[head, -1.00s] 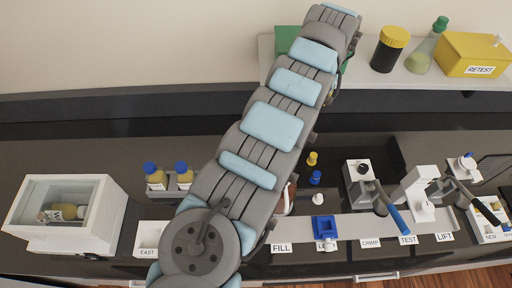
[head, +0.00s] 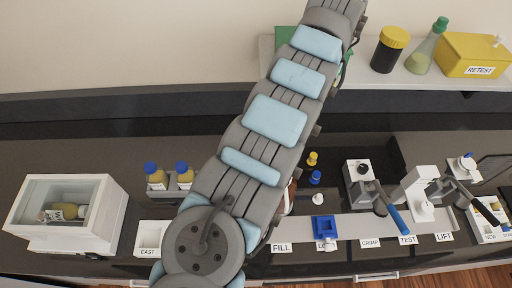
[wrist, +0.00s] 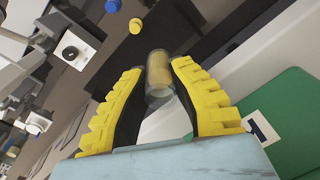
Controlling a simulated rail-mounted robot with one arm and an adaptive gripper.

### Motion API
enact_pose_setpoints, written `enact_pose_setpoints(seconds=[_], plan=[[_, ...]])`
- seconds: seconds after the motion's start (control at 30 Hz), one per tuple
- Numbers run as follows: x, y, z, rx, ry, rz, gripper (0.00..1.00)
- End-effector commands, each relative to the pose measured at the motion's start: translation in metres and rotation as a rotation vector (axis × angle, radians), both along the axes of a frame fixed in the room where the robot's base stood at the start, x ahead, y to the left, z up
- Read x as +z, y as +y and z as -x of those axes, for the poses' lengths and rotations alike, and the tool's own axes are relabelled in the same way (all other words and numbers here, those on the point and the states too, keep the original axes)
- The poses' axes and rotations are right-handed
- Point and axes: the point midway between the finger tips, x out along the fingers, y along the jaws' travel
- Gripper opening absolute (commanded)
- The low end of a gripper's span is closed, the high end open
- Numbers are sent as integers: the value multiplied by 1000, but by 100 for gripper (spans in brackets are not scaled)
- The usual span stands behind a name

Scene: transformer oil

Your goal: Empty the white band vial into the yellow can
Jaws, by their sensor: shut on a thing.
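In the wrist view, my gripper (wrist: 159,70) has its yellow ridged fingers shut on a small clear vial (wrist: 158,88) with yellowish contents. The vial's near end faces the camera; I cannot make out a white band on it. In the head view my gripper and the vial are out of sight beyond my arm at the top edge. A yellow box-shaped can (head: 462,48) labelled RETEST, with a small white piece on top, stands at the right end of the back shelf. I do not see it in the wrist view.
On the shelf (head: 365,75) beside the can stand a green-capped flask (head: 420,62) and a black jar with a yellow lid (head: 389,50). A green item (head: 284,38) is partly behind my arm. Below lie blue (head: 315,177) and yellow caps (head: 312,158) and the lever stations (head: 362,190).

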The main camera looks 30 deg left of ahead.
Motion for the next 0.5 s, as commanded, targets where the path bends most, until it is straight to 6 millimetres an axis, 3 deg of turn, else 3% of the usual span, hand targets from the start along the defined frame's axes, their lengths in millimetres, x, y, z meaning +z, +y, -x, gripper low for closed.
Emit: enact_pose_setpoints(seconds=[0.17, 0.5], plan=[[9, 0, 0, 0, 0, 0, 0], [9, 0, 0, 0, 0, 2, 0]])
